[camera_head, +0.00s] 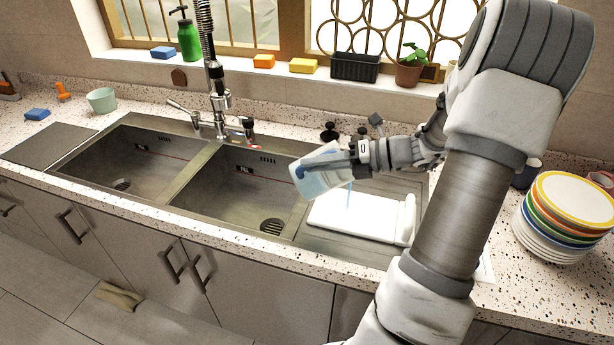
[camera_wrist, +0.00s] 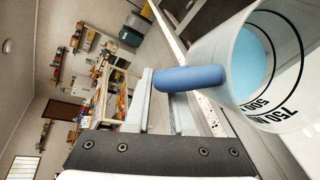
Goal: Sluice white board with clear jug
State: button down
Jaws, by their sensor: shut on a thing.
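The clear jug (camera_head: 318,172) is tilted on its side above the right part of the sink, with pale blue liquid (camera_wrist: 254,62) inside. In the wrist view the jug (camera_wrist: 287,62) shows black volume marks and a blue handle (camera_wrist: 190,78). My gripper (camera_head: 352,163) is shut on that handle. The white board (camera_head: 350,217) lies flat on the ribbed drainboard right of the basins, below the jug. A thin blue streak (camera_head: 348,197) runs from under the jug down to the board. The jug hides part of the board's far left edge.
The double sink (camera_head: 235,190) has two empty-looking basins left of the board. The tap (camera_head: 219,110) stands behind them. A stack of plates (camera_head: 566,215) stands at the right. A potted plant (camera_head: 409,73) and sponges line the window sill.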

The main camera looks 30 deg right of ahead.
jog(key=shift+s+d+m+t+y+p, duration=0.2)
jog(key=shift+d+t+y+p, duration=0.15)
jog(key=shift+d+y+p, duration=0.15)
jog(key=shift+s+d+m+t+y+p, duration=0.2)
jog(key=shift+d+t+y+p, duration=0.2)
jog(key=shift+d, duration=0.2)
jog(key=shift+s+d+f+m+t+y+p, duration=0.1)
jog(key=shift+s+d+m+t+y+p, duration=0.2)
jog(key=shift+d+t+y, duration=0.5)
jog(key=shift+s+d+f+m+t+y+p, duration=0.1)
jog(key=shift+s+d+m+t+y+p, duration=0.2)
jog(key=shift+d, duration=0.75)
jog(key=shift+s+d+m+t+y+p, duration=0.2)
jog(key=shift+s+d+m+t+y, duration=0.2)
jog(key=shift+d+t+y, duration=0.4)
jog(key=shift+d+g, duration=0.1)
jog(key=shift+g, duration=0.25)
